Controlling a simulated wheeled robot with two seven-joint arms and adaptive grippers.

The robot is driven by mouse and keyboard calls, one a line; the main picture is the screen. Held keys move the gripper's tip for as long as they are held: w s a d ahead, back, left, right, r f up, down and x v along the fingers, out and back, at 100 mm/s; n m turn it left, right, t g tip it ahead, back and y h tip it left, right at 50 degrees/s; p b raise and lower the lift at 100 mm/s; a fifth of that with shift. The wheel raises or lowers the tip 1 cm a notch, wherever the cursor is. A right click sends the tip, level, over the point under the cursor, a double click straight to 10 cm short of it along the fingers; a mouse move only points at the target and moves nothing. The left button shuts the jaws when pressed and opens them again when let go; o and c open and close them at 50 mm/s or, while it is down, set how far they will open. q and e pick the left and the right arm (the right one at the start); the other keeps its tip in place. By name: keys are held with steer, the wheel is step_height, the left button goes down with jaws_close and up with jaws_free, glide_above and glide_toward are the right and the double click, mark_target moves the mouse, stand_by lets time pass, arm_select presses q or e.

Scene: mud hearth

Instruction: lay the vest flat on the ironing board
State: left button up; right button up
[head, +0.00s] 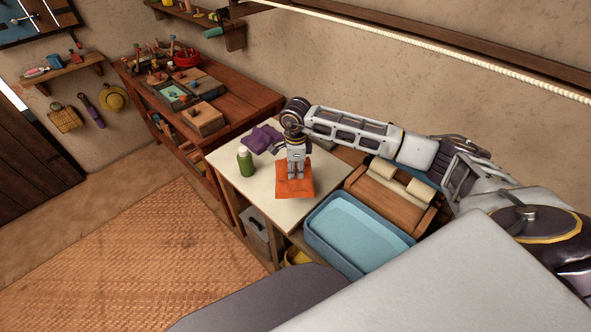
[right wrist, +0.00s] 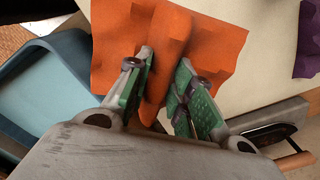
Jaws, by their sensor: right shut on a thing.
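An orange cloth (head: 295,180), which I take for the vest, lies on a cream-topped table (head: 262,208). Its middle is pinched up into a fold, and its sides spread out over the cream top. My right gripper (head: 296,178) points down at it and is shut on the fold. In the right wrist view the orange cloth (right wrist: 205,55) rises between the green-padded fingers (right wrist: 162,105). Part of the cloth is hidden by the gripper. I cannot tell whether the cream top is the ironing board. My left gripper is not in view.
A green bottle (head: 245,162) and a crumpled purple cloth (head: 262,138) stand on the cream top. A blue tub (head: 345,262) and a wooden rack with cream rollers (head: 390,205) are to the right. A cluttered wooden workbench (head: 250,98) stands behind left.

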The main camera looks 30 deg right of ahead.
steer(key=m, duration=0.4)
steer(key=shift+m, duration=2.6)
steer(key=shift+f, duration=0.15)
